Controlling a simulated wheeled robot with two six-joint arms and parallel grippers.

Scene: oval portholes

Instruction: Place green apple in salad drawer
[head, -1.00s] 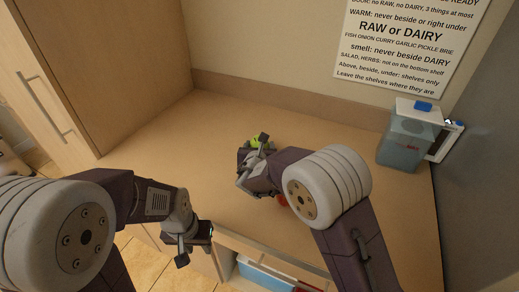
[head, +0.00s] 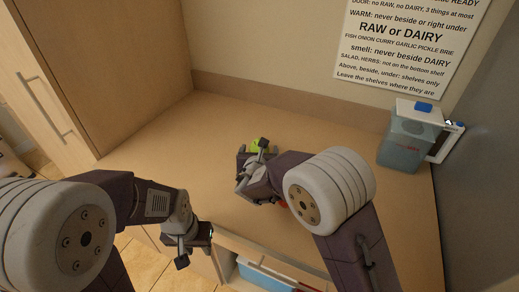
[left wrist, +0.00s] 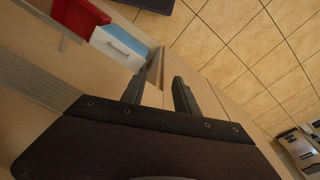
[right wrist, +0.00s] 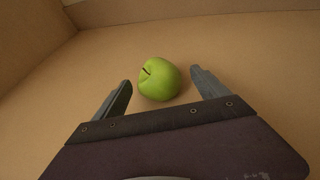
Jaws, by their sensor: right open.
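The green apple (head: 257,142) is on the wooden counter, partly hidden by my right gripper (head: 252,163) in the head view. In the right wrist view the apple (right wrist: 159,80) lies just ahead of and between the tips of the right gripper (right wrist: 163,82), with a gap on both sides. The right gripper is open and empty. My left gripper (head: 184,251) is at the counter's front edge; its fingers (left wrist: 160,83) are apart with nothing between them. I cannot tell which container is the salad drawer.
A lidded clear pitcher (head: 408,138) stands at the right of the counter. A red item (head: 283,203) is mostly hidden behind my right arm. A blue bin (head: 266,277) sits in an opening below the counter, beside a red one (left wrist: 82,17). The counter's left half is clear.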

